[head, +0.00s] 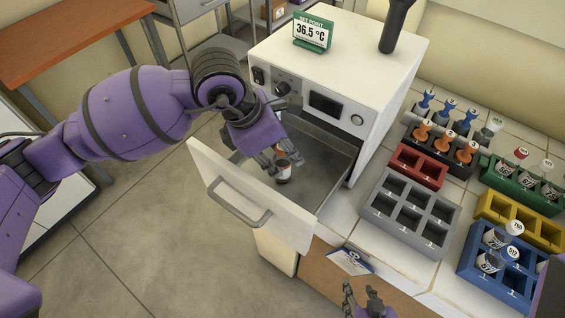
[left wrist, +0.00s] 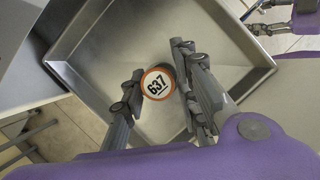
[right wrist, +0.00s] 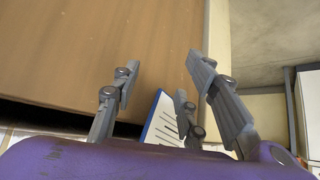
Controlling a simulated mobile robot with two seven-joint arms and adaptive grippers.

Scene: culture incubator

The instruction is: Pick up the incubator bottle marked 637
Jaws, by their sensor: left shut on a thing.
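The bottle marked 637 (left wrist: 157,84) shows its white round cap with an orange rim between my left gripper's fingers in the left wrist view. My left gripper (head: 275,160) reaches down into the drawer and is shut on the bottle. Whether the bottle touches the drawer floor I cannot tell. My right gripper (head: 362,298) is at the bottom of the head view, and its fingers (right wrist: 160,90) are apart and empty.
The white incubator (head: 335,60) carries a 36.5 °C sign (head: 313,33). On the counter are a grey rack (head: 411,212), a small red rack (head: 418,165), and green (head: 522,183), yellow (head: 520,218) and blue (head: 500,270) racks with some bottles. A clipboard (head: 350,261) lies near the counter edge.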

